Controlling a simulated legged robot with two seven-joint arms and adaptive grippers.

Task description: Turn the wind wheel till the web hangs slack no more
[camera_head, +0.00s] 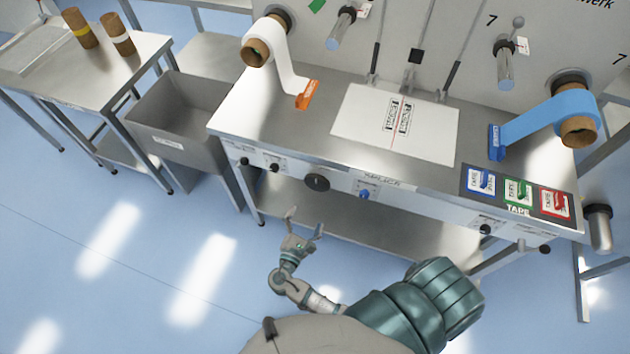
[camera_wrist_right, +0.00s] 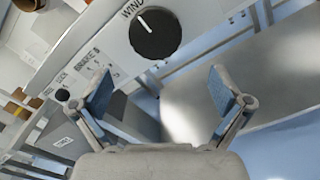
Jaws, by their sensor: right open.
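The wind wheel is a round black knob (camera_head: 317,182) on the front panel of the machine table. In the right wrist view the wheel (camera_wrist_right: 155,33) carries a white pointer line, with the word WIND beside it. My right gripper (camera_head: 304,221) is open and empty, in front of and below the wheel. In the right wrist view its open fingers (camera_wrist_right: 160,92) stand apart below the wheel and do not touch it. A white web (camera_head: 288,70) runs from the left roll (camera_head: 262,45) down to an orange end. A blue web (camera_head: 545,115) runs from the right roll (camera_head: 578,130) to a blue end. My left gripper is out of view.
A white printed sheet (camera_head: 350,118) lies on the steel table. Smaller knobs and a blue switch (camera_head: 364,194) share the front panel. A tape tray (camera_head: 517,188) sits at the right. A grey bin (camera_head: 150,125) and side table stand left. The floor before the panel is clear.

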